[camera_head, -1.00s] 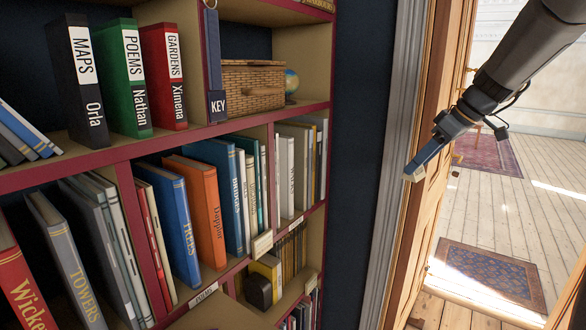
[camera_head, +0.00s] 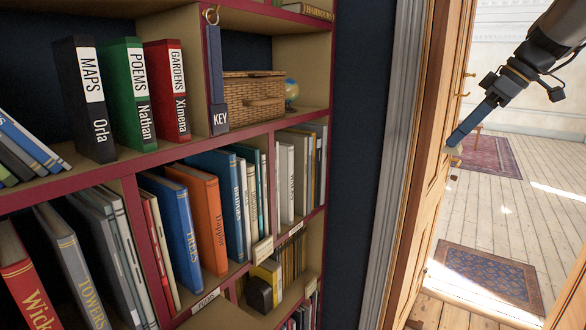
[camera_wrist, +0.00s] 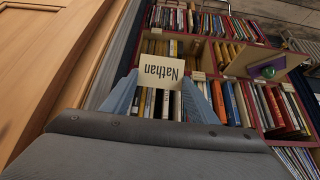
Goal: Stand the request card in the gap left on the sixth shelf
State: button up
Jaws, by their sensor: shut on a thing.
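My gripper (camera_wrist: 168,100) is shut on a cream request card (camera_wrist: 160,72) with "Nathan" on it, which reads upside down in the wrist view. In the head view my gripper (camera_head: 456,142) is at the right, in front of the open door and well away from the shelves; only a small pale bit of the card (camera_head: 452,151) shows there. A green binder (camera_head: 126,90) marked "POEMS Nathan" stands on an upper shelf at the left, between the black "MAPS Orla" and red "GARDENS Ximena" binders. I cannot tell which shelf is the sixth or where its gap is.
A wooden door (camera_head: 420,180) stands beside my gripper. The floor beyond has two rugs.

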jog(key=w+a+f+m+b, duration=0.1)
jog(key=w+a+f+b, duration=0.2)
jog(key=f, duration=0.4)
jog(key=w+a+f+m+t+h, duration=0.1)
jog(key=w+a+f, duration=0.1)
jog(key=a+f, duration=0.35)
jog(key=w+a+f+m+b, duration=0.1)
jog(key=w+a+f+b, duration=0.15)
jog(key=f, duration=0.65)
jog(key=s+a+f+m+h+b, duration=0.1)
jog(key=s+f+m, duration=0.1)
jog(key=f, duration=0.7)
jog(key=s+f+m+t+h+b, duration=0.1)
jog(key=s+f, duration=0.3)
jog(key=f, duration=0.6)
jog(key=shift+s+a+m, duration=0.35)
jog(key=shift+a+m, duration=0.05)
jog(key=shift+m, duration=0.1)
jog(key=shift+w+r, duration=0.1)
jog(key=shift+r, duration=0.05)
